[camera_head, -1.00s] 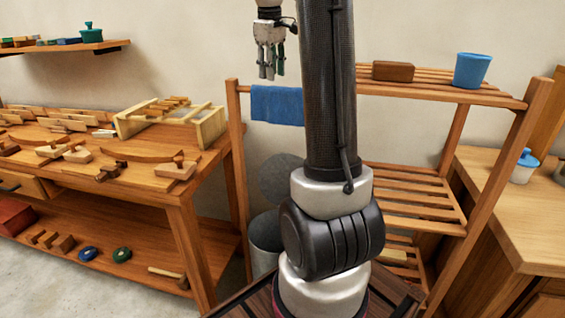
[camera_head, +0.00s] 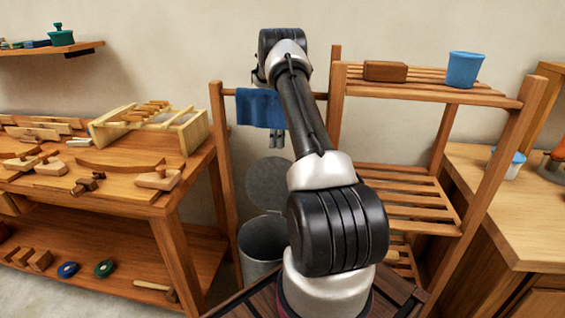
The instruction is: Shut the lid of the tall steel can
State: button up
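The tall steel can (camera_head: 262,243) stands on the floor between the workbench and the slatted shelf, partly behind my arm. Its round grey lid (camera_head: 268,184) stands up at the back of the rim, so the can is open. My gripper (camera_head: 277,142) is mostly hidden behind the blue cloth and my arm. Only grey fingertips show below the cloth, pointing down, above the lid in the picture. Whether the fingers are open or shut is not clear. I see nothing held.
The blue cloth (camera_head: 260,108) hangs on a rail beside the slatted shelf (camera_head: 405,183). The shelf holds a brown block (camera_head: 387,71) and a blue cup (camera_head: 464,69). A workbench (camera_head: 120,192) with wooden tools stands left. A wooden counter (camera_head: 510,215) stands right.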

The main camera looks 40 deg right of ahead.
aim_at(277, 162)
jog(key=x, duration=0.8)
jog(key=shift+s+d+f, duration=0.1)
jog(key=shift+d+f, duration=0.05)
jog(key=shift+f, duration=0.3)
grip_shut()
